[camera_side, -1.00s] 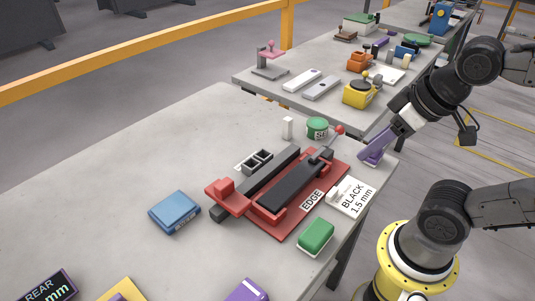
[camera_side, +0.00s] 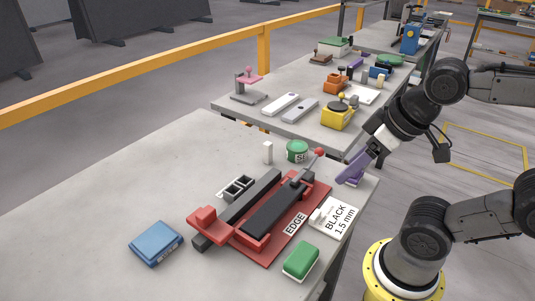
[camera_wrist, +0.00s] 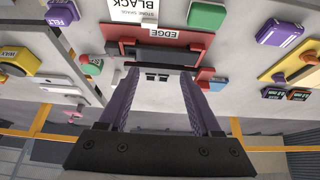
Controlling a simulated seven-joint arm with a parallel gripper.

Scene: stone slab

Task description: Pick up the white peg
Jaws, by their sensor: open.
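A white peg (camera_side: 268,152) stands upright on the stone slab (camera_side: 120,180), beside a round green tin (camera_side: 297,151) and behind the red fixture.
A red fixture (camera_side: 262,255) labelled EDGE with a lever fills the slab's middle. Near it are a white BLACK 1.5 mm card (camera_side: 340,222) with a small white piece, a green block (camera_side: 301,262), a blue box (camera_side: 155,244) and dark square holders (camera_side: 238,187). The left slab is clear.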

